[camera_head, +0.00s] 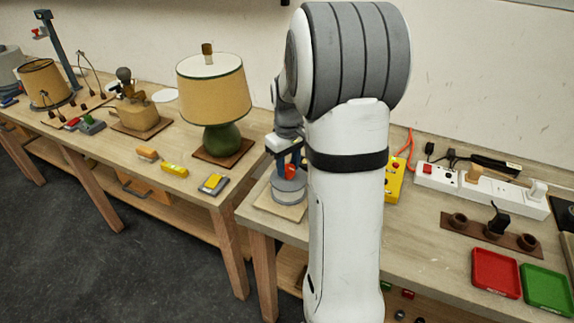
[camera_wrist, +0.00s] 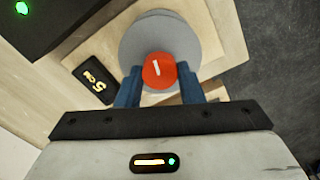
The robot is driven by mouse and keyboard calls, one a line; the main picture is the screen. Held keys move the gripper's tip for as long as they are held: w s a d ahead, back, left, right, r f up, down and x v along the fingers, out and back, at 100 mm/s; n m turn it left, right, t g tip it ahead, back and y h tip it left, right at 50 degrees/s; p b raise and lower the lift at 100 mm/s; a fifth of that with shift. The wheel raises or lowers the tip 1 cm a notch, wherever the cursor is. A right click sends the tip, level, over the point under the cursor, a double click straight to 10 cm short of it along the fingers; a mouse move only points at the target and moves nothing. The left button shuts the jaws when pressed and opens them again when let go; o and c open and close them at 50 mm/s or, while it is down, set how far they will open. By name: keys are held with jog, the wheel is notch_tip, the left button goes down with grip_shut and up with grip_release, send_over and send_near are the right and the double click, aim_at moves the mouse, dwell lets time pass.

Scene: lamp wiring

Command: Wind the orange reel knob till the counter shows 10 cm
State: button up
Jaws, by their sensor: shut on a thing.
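The orange-red reel knob (camera_wrist: 158,70) has a white line on top and sits over the round grey reel (camera_wrist: 150,30) in the wrist view. My gripper (camera_wrist: 158,80) is shut on the knob, with one blue finger on each side. A small black counter (camera_wrist: 97,80) beside the reel has glowing digits, rotated in the picture, that look like 5 cm. In the head view, the knob (camera_head: 291,171) shows small between the fingers of my gripper (camera_head: 289,164), above the grey reel (camera_head: 288,190). The counter is not readable there.
The reel stands on a pale wooden board (camera_head: 275,205) near the table's front left corner. A green-based lamp (camera_head: 223,138) stands to the left. A yellow box (camera_head: 394,182), a white power strip (camera_head: 437,177), and red (camera_head: 496,272) and green (camera_head: 546,290) trays are to the right.

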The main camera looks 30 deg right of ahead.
aim_at(289, 168)
jog(key=m, duration=0.6)
jog(key=shift+s+f+m, duration=0.1)
jog(key=shift+s+m, duration=0.05)
jog(key=shift+m, duration=0.15)
jog(key=m, duration=0.6)
jog(key=shift+b, duration=0.4)
jog(key=shift+m, duration=0.3)
jog(key=o, duration=1)
jog(key=shift+r, duration=0.2)
jog(key=shift+d+r, duration=0.1)
jog(key=shift+r, duration=0.2)
notch_tip(289, 168, up, 7)
